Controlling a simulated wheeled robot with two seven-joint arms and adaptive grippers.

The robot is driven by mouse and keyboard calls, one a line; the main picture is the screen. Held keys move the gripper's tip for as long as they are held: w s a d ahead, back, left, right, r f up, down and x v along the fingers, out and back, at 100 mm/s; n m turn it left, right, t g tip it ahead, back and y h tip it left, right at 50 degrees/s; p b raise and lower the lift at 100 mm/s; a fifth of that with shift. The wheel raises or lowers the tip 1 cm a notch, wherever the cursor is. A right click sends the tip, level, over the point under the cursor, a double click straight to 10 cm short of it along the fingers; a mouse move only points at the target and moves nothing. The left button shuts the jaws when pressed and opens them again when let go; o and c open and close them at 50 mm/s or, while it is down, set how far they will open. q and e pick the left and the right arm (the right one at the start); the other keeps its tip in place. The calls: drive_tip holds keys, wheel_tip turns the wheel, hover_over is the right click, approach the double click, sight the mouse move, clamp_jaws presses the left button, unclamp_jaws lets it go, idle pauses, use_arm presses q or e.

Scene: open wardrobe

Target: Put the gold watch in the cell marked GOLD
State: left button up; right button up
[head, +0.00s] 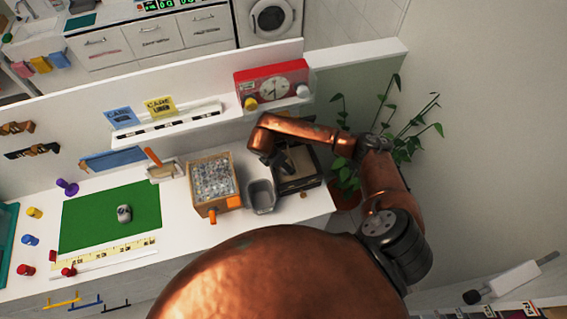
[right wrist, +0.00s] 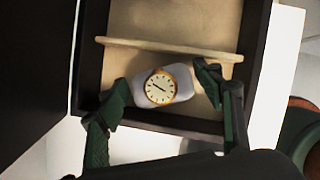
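The gold watch (right wrist: 160,87) has a gold rim and a white dial. It sits on a pale grey cushion (right wrist: 183,80) inside a dark-walled box with a beige lining, also seen in the head view as the black box (head: 303,183) on the counter's right end. My right gripper (right wrist: 163,84) is around the cushion, one green finger on each side. The fingers look spread, with a small gap on the right side. In the head view my right gripper (head: 285,163) reaches down into the box and hides part of it. I can read no GOLD mark. My left gripper is not in view.
A beige divider (right wrist: 170,47) crosses the box. Left of the box are a grey bin (head: 262,197) and a wooden box of grey bits (head: 197,181). A red clock unit (head: 255,79) stands behind, a plant (head: 345,172) to the right. A green mat (head: 85,218) lies left.

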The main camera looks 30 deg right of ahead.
drive_tip(key=shift+r, duration=0.1)
drive_tip(key=b+v, duration=0.3)
drive_tip(key=v, duration=0.9)
